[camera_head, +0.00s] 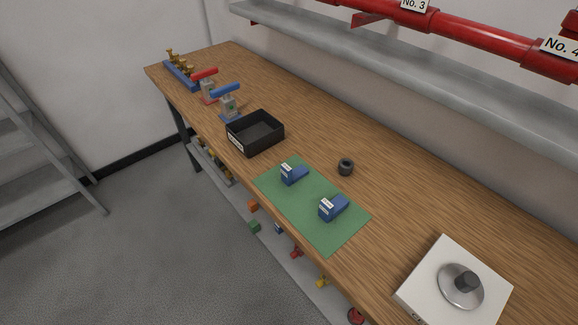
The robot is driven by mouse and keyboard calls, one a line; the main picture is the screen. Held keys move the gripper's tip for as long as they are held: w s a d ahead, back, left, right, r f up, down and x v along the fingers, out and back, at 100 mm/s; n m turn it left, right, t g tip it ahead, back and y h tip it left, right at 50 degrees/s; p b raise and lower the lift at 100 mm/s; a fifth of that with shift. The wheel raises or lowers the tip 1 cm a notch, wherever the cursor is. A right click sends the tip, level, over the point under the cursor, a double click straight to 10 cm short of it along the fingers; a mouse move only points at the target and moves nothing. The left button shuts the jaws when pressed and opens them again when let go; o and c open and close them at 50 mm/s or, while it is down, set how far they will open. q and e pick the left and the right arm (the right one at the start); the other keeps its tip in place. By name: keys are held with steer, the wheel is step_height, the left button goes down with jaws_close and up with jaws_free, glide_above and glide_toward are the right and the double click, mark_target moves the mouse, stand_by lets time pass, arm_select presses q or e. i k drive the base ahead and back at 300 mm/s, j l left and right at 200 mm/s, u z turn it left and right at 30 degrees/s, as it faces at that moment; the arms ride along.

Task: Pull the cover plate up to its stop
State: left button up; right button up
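A round silver plate (451,285) with a dark knob (467,281) on it sits on top of a white box (431,269). It looks like the cover plate. The white box stands on the wooden bench at the lower right, its near corner cut off by the picture's bottom edge. I cannot tell whether there is a gap under the plate. Neither of my grippers shows in the head view, and nothing is seen touching the plate.
The wooden bench (405,205) holds a green mat (310,204) with two blue labelled blocks, a dark ring (346,167), a black tray (268,142) and red- and blue-handled valves further back. A grey shelf (400,75) and red pipe (470,35) run along the wall.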

mark_target(462, 288)
steer(key=z, duration=0.5)
steer(key=k+z, duration=0.15)
steer(key=z, duration=0.85)
steer(key=k+l, duration=0.05)
